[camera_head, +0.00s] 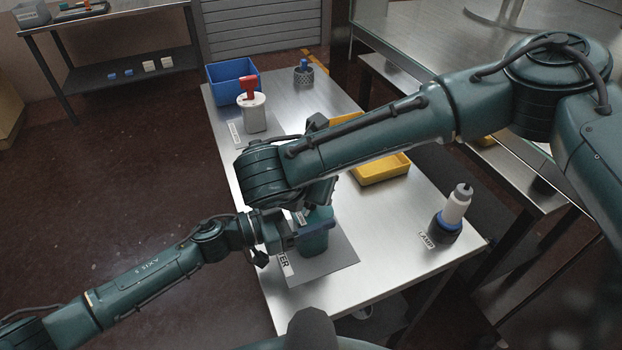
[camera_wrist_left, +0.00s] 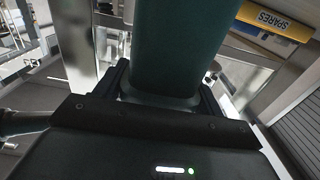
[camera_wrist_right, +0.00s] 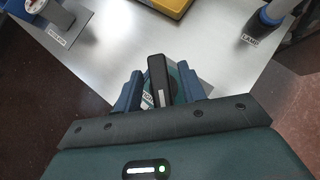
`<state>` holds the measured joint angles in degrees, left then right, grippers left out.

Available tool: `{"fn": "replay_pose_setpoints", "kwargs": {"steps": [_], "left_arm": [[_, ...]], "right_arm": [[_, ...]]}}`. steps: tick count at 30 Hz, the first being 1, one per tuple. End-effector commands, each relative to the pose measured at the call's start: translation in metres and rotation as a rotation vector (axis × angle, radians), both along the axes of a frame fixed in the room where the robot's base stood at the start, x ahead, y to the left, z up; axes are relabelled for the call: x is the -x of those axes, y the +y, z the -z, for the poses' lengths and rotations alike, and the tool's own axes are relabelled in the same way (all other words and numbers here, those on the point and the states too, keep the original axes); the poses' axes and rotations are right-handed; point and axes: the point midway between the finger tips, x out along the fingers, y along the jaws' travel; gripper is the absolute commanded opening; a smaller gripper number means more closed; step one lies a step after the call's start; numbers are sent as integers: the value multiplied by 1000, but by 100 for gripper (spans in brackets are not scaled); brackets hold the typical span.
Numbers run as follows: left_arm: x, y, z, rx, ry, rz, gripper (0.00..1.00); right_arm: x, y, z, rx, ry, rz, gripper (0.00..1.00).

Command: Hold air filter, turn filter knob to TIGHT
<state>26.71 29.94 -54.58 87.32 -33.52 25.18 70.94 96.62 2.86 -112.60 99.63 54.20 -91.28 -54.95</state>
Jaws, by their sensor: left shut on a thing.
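The green air filter (camera_head: 313,241) stands on a grey mat (camera_head: 340,268) at the near end of the metal table. My left gripper (camera_head: 308,232) is shut on its body from the left; in the left wrist view the filter body (camera_wrist_left: 185,45) fills the space between the fingers. My right gripper (camera_wrist_right: 160,92) is above the filter, pointing down. Its two blue fingers stand on either side of the black knob (camera_wrist_right: 158,78), with gaps visible. In the head view my right arm hides the knob and most of that gripper.
A lamp (camera_head: 453,212) stands at the right table edge. A yellow spares bin (camera_head: 383,172) lies behind my right arm. A white isolator with a red handle (camera_head: 249,87), a blue bin (camera_head: 230,73) and a dark mesh cup (camera_head: 304,75) are at the far end. Clear metal lies between filter and lamp.

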Motion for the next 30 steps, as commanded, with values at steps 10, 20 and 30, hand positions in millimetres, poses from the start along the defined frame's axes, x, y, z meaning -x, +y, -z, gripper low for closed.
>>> {"fn": "replay_pose_setpoints", "kwargs": {"steps": [10, 20, 30], "left_arm": [[0, 0, 1, -1, 0, 0, 39], [0, 0, 1, -1, 0, -1, 39], [0, 0, 1, -1, 0, -1, 39]], "right_arm": [[0, 0, 0, 0, 0, 0, 12], [0, 0, 0, 0, 0, 7, 0], [0, 1, 0, -2, -1, 142, 0]]}}
